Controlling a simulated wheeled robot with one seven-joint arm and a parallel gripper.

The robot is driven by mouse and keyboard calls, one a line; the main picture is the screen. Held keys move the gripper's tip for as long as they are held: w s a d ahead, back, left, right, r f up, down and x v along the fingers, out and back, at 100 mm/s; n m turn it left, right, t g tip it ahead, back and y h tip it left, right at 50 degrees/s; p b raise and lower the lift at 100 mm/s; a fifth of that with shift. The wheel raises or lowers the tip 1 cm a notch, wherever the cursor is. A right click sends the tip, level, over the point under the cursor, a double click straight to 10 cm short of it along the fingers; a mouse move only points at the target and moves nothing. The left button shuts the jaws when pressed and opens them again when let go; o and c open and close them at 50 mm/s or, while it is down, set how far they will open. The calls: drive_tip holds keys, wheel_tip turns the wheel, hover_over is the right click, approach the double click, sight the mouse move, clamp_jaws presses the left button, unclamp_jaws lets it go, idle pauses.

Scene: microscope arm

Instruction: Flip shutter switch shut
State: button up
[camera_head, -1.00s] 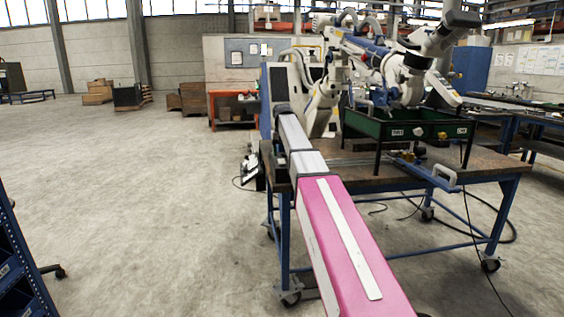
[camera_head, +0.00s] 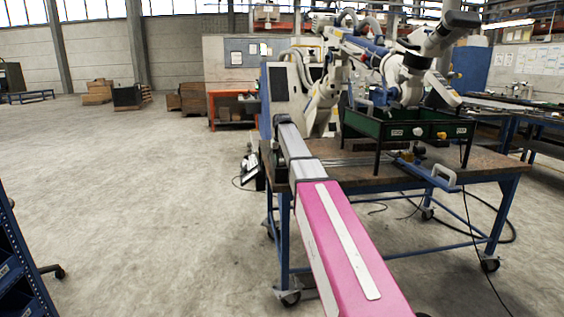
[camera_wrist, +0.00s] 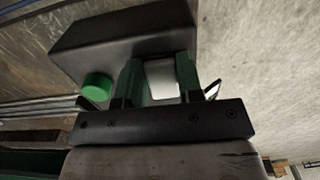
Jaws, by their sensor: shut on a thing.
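In the wrist view my gripper (camera_wrist: 159,68) has two green-and-black fingers with a pale, whitish piece (camera_wrist: 162,84) between them. The fingers reach up to a dark box (camera_wrist: 125,38), and their tips are at its lower edge. The pale piece sits at that edge; I cannot tell for certain that it is the shutter switch. A green round knob (camera_wrist: 97,87) is on the box, left of the fingers. In the head view the microscope arm (camera_head: 405,75) stands above the bench, and my gripper is not discernible there.
A workbench with a brown top (camera_head: 450,164) and blue legs carries a green-sided tray frame (camera_head: 433,131) and a blue tool with a pale handle (camera_head: 443,178). Open floor lies to the left.

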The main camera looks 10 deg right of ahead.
drive_tip(key=shift+w+r+g, duration=0.1)
drive_tip(key=shift+w+g, duration=0.15)
drive_tip(key=shift+g, duration=0.55)
drive_tip(key=shift+s, duration=0.1)
drive_tip(key=o, duration=0.9)
drive_tip(key=shift+o, duration=0.2)
drive_tip(key=shift+s, duration=0.15)
